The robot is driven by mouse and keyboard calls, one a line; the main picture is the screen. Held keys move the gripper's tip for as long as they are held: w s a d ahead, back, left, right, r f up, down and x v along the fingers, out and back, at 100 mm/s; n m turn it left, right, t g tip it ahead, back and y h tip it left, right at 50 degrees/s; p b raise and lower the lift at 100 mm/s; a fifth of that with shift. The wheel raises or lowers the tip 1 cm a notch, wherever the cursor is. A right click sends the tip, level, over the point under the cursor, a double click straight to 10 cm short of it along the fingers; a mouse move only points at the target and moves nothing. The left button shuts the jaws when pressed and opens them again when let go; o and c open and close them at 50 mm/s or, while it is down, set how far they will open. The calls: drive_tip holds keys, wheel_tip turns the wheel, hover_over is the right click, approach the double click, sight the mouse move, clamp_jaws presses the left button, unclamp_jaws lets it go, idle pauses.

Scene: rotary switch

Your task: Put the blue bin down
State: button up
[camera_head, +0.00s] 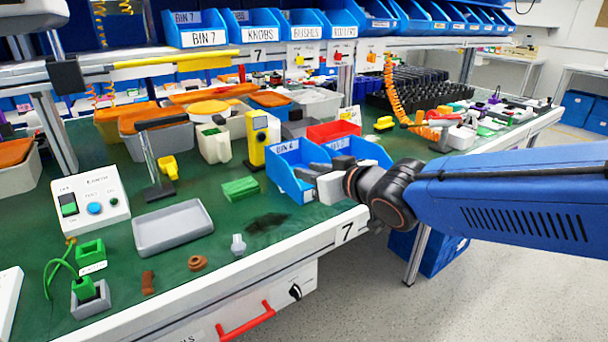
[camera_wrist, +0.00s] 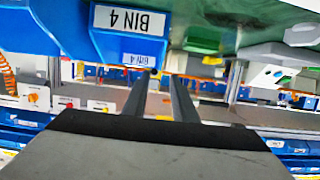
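A blue bin (camera_head: 287,168) with a white "BIN 4" label is at the bench's front right edge. In the wrist view, which is upside down, the blue bin (camera_wrist: 45,28) fills the upper left. The two fingers (camera_wrist: 165,82) stand apart with only background between them. The bin's lower corner shows close to the left fingertip; contact is unclear.
The green bench top (camera_head: 110,245) carries a grey tray (camera_head: 172,227), a green block (camera_head: 240,188), a yellow device (camera_head: 257,138) and a red bin (camera_head: 333,131) close by. A dark patch lies front of the blue bin. Labelled blue bins (camera_head: 205,28) line the shelf above.

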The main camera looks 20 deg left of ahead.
drive_tip(key=x, duration=0.8)
drive_tip(key=shift+d, duration=0.1)
drive_tip(key=shift+r+x, duration=0.15)
drive_tip(key=shift+x, duration=1.3)
drive_tip(key=shift+r+x, duration=0.15)
drive_tip(key=shift+x, duration=1.3)
clamp_jaws()
